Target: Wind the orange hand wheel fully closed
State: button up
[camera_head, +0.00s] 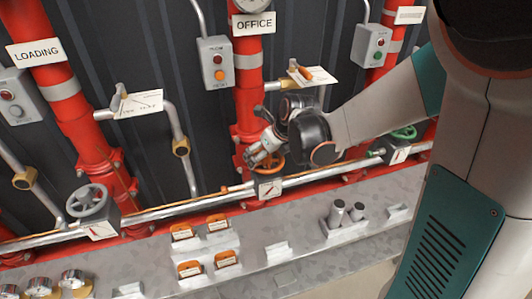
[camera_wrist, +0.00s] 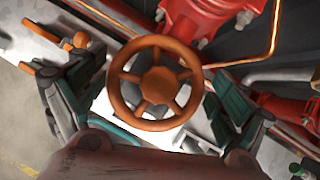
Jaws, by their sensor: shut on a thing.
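The orange hand wheel (camera_wrist: 158,84) is in the middle of the wrist view, its spokes and hub facing me. My gripper (camera_wrist: 158,98) has one finger on each side of the wheel, at its left and right rim, and holds it between them. In the head view my gripper (camera_head: 264,158) reaches down to the wheel (camera_head: 279,163) on the middle red pipe, under the OFFICE sign (camera_head: 254,24). The gripper hides much of the wheel there. A white indicator plate (camera_head: 270,187) with a red pointer sits just below the wheel.
A grey wheel (camera_head: 87,201) is on the left pipe under the LOADING sign (camera_head: 36,52). A green wheel (camera_head: 404,133) is on the right pipe. Button boxes (camera_head: 215,63) hang on the wall. The grey ledge (camera_head: 330,250) in front carries orange-topped blocks and small cylinders.

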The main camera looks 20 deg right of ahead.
jog(key=shift+s+a+f+m+h, duration=0.1)
jog(key=shift+m+h, duration=0.6)
jog(key=shift+m, duration=0.8)
jog(key=o, duration=1)
